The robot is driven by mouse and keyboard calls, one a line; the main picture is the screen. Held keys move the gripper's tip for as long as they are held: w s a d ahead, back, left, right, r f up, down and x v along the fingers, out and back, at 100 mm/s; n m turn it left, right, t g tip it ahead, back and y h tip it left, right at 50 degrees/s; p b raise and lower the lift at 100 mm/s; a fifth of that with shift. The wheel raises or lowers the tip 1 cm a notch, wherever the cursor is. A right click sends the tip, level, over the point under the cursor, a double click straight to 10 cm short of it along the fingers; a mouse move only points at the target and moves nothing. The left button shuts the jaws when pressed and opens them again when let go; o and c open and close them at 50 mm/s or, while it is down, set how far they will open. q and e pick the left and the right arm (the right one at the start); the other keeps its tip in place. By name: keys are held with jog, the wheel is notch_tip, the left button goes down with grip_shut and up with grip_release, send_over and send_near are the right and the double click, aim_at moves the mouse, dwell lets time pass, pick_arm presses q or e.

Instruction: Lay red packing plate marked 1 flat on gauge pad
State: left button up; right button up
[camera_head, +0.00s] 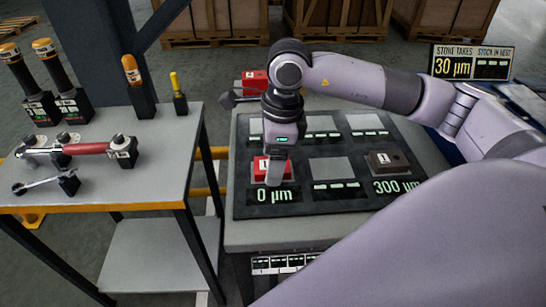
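The red packing plate (259,166) with a white label reading 1 is at the front left of the dark gauge board (345,202), behind a readout of 0 µm. My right gripper (274,178) points down at the plate, and its near finger covers the plate's middle. I cannot tell whether the fingers grip the plate, or whether the plate rests on the pad under it, which is hidden. Bare grey pads (330,170) show beside it. My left gripper is not in view.
A dark brown block (390,161) sits at the board's right, by a 300 µm readout. Another red piece (252,80) lies behind the board. A sign (472,63) reads 30 µm. A side table (110,180) at left holds several tools.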

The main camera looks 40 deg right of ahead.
jog(key=shift+o, duration=0.4)
jog(key=shift+r, duration=0.5)
jog(key=r, duration=0.6)
jog(key=shift+s+d+r, duration=0.1)
jog(key=shift+s+d, duration=0.15)
jog(key=shift+d, duration=0.1)
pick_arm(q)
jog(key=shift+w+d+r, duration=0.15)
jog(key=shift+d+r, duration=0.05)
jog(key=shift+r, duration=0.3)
pick_arm(e)
jog(key=shift+r, duration=0.1)
pick_arm(q)
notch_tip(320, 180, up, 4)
jog(key=p, duration=0.4)
pick_arm(e)
notch_tip(320, 180, up, 6)
jog(key=shift+f, duration=0.1)
